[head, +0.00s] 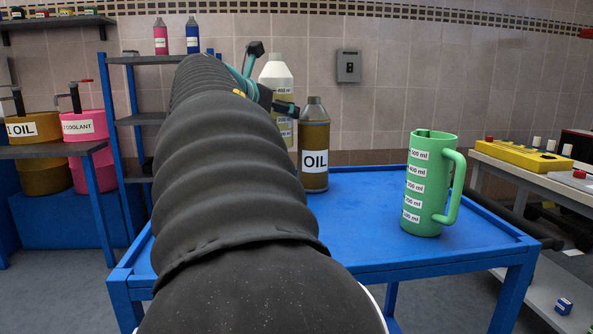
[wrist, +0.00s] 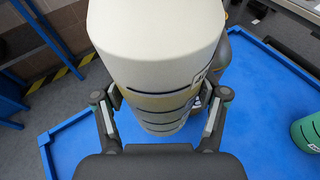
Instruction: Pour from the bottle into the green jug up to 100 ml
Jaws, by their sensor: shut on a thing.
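A pale translucent bottle (head: 276,75) with yellowish liquid and ml labels stands upright behind my arm in the head view. My gripper (wrist: 160,105) is shut on this bottle, its two fingers on either side of it in the wrist view. The arm hides part of the bottle, and I cannot tell whether its base touches the table. The green jug (head: 428,190) stands upright on the blue table, to the right of the bottle and apart from it, handle to the right. Its side carries several ml labels. Its inside is not visible.
A brown OIL bottle (head: 315,150) stands on the blue table (head: 370,215), close to the right of the held bottle. The tabletop between it and the jug is clear. A bench with a yellow box (head: 522,157) is at right; a blue shelf stands at left.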

